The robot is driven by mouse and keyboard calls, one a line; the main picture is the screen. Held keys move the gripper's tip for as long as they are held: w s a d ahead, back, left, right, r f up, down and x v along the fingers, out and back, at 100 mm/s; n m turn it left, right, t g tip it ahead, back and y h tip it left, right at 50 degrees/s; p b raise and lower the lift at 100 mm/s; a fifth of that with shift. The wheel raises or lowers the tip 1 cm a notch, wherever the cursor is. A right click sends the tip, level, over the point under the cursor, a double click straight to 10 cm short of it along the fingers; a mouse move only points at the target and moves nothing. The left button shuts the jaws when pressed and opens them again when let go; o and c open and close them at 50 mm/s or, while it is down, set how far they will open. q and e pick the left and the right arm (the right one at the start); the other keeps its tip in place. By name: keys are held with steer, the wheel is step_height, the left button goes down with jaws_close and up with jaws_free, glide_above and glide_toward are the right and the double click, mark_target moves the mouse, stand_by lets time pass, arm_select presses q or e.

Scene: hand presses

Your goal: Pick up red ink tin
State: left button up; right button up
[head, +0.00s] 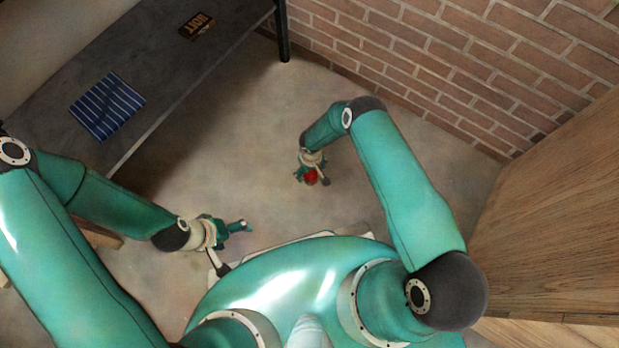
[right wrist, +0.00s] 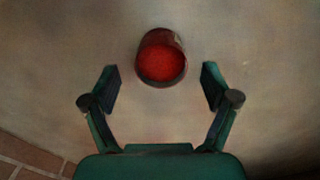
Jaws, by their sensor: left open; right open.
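The red ink tin (right wrist: 162,60) is a round, dark-sided tin with a bright red top, standing on the floor. In the right wrist view it lies just beyond and between the fingertips of my right gripper (right wrist: 161,88), which is open and empty. In the head view the red of the tin (head: 311,177) shows beside my right gripper (head: 312,174), partly hidden by it. I cannot tell the exact height of the gripper above the tin. My left gripper (head: 243,227) is open and empty over the floor at the left of my base.
A dark table (head: 160,75) at the upper left carries a blue striped cloth (head: 107,105) and a dark box with lettering (head: 196,26). A brick wall (head: 480,60) stands behind, and a wooden panel (head: 560,210) is at the right. The floor around the tin is clear.

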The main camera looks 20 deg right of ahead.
step_height(320, 180, down, 4)
steer(key=shift+s+r+b, duration=0.1)
steer(key=shift+r+b, duration=0.05)
steer(key=shift+b, duration=0.6)
steer(key=shift+r, duration=0.1)
steer(key=c, duration=1.6)
steer(key=shift+r, duration=0.15)
